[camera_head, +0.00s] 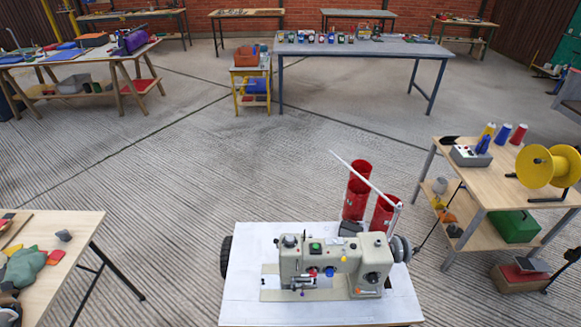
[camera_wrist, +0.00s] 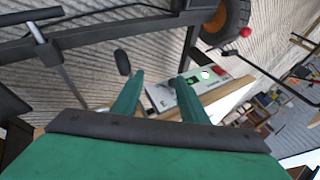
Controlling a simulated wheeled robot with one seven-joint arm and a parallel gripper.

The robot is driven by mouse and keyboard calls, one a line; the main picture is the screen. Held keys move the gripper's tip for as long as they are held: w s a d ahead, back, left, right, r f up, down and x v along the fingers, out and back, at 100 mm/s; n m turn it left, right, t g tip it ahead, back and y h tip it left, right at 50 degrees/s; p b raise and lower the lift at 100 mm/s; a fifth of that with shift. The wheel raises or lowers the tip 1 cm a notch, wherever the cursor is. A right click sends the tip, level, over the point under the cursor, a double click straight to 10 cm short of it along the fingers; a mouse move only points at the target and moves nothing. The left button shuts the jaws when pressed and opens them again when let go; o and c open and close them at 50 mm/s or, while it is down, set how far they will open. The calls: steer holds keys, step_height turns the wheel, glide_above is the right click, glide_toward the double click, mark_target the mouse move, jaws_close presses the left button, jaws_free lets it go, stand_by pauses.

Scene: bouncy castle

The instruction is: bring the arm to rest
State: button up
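My gripper (camera_wrist: 160,78) shows in the wrist view, with a green body, a dark crossbar and two green fingers. The fingers stand apart and I see nothing held between them. Past the fingertips is a pale panel (camera_wrist: 213,73) with small coloured marks. It cannot be told from this view whether the fingers touch it. The wrist view is strongly tilted. In the head view neither my arm nor my gripper shows.
In the head view a sewing machine (camera_head: 330,264) stands on a white table (camera_head: 245,290) close in front. Red cylinders (camera_head: 355,198) stand behind it. A wooden table (camera_head: 62,285) is at left, a workbench (camera_head: 465,185) with a yellow reel (camera_head: 540,165) at right. The middle floor is open.

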steer(key=s+a+h, duration=0.1)
steer(key=s+h, duration=0.3)
steer(key=s, duration=0.5)
steer(key=s+a+r+t+h, duration=0.1)
steer(key=s+r+t+h, duration=0.15)
steer(key=s+r, duration=0.45)
steer(key=s+a+r+t, duration=0.2)
steer(key=r, duration=1)
steer(key=s+a+r+n+t, duration=0.1)
steer(key=s+a+r+t, duration=0.1)
steer(key=r, duration=1.1)
steer(key=s+a+r+n+t, duration=0.1)
steer(key=a+r+t, duration=0.2)
steer(key=r, duration=1)
steer(key=shift+s+a+r+t+y, duration=0.15)
steer(key=shift+s+r+t+y, duration=0.05)
steer(key=shift+s+t+y, duration=0.3)
steer(key=shift+w, duration=0.1)
steer(key=shift+c, duration=1.1)
